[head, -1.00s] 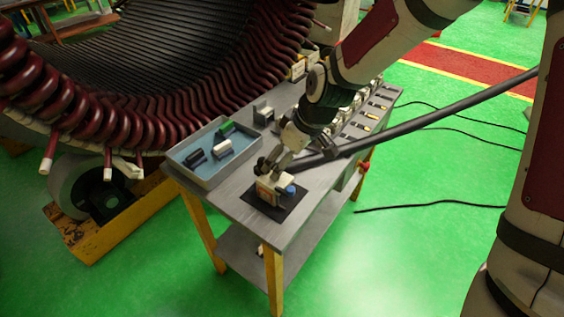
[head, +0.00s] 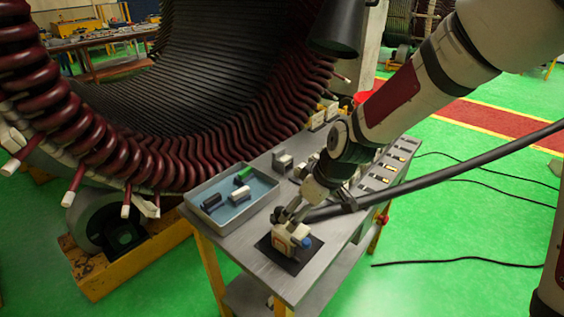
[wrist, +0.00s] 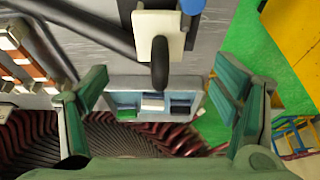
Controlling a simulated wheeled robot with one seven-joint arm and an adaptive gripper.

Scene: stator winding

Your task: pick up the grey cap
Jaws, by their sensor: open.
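A shallow blue-grey tray (head: 277,187) on the table holds a pale grey-white cap-like piece (head: 239,195), a green piece (head: 243,175) and a dark piece (head: 211,202). The pale piece also shows in the wrist view (wrist: 153,103), between the green and dark ones. A grey block (head: 282,163) stands on the table behind the tray. I cannot tell for certain which of these is the grey cap.
The white box sits on a black mat (head: 268,251) near the table's front corner. The large stator (head: 200,90) rises close behind and left of the table (head: 222,232). Small parts stand in rows along the right side. Bare table surrounds the mat.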

